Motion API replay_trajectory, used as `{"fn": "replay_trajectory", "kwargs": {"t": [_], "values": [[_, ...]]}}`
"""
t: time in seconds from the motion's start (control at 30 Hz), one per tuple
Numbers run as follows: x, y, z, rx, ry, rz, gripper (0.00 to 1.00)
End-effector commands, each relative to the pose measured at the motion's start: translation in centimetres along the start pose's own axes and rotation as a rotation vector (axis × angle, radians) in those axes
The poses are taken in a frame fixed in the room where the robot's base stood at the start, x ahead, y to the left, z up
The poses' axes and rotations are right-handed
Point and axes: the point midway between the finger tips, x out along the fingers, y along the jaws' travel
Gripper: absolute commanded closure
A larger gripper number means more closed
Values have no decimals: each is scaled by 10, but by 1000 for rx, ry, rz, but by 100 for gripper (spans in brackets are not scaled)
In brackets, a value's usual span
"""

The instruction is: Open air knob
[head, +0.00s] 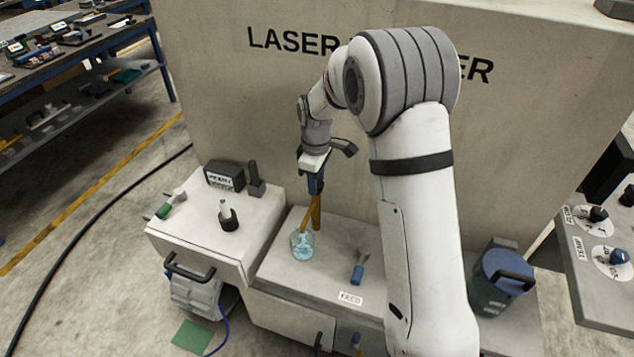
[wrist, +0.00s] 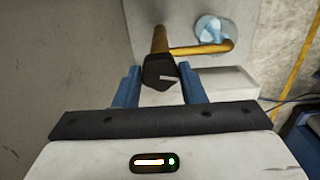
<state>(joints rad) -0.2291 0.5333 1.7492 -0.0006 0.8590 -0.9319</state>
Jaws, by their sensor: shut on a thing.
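A black knob (wrist: 161,73) with a pale line on it sits on top of a yellow upright pipe (head: 316,211). The pipe has a side spout (wrist: 200,49) reaching over a glass with light-blue contents (head: 302,246). My gripper (wrist: 162,82) is shut on the black knob, with one blue finger on each side of it. In the head view my gripper (head: 315,184) points down at the top of the pipe and hides the knob. I see no label on this knob.
A large wall marked LASER (head: 290,42) stands close behind my gripper. The grey bench holds a blue-handled lever (head: 358,272) by a FEED label (head: 349,299). A left cabinet (head: 205,240) carries small controls. A blue-lidded canister (head: 506,272) stands right.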

Motion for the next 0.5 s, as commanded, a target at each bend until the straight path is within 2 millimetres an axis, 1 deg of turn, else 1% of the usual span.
{"fn": "replay_trajectory", "kwargs": {"t": [0.3, 0.5], "values": [[1, 0, -1, -297, 2, 1, 86], [0, -1, -1, -459, 2, 0, 86]]}}
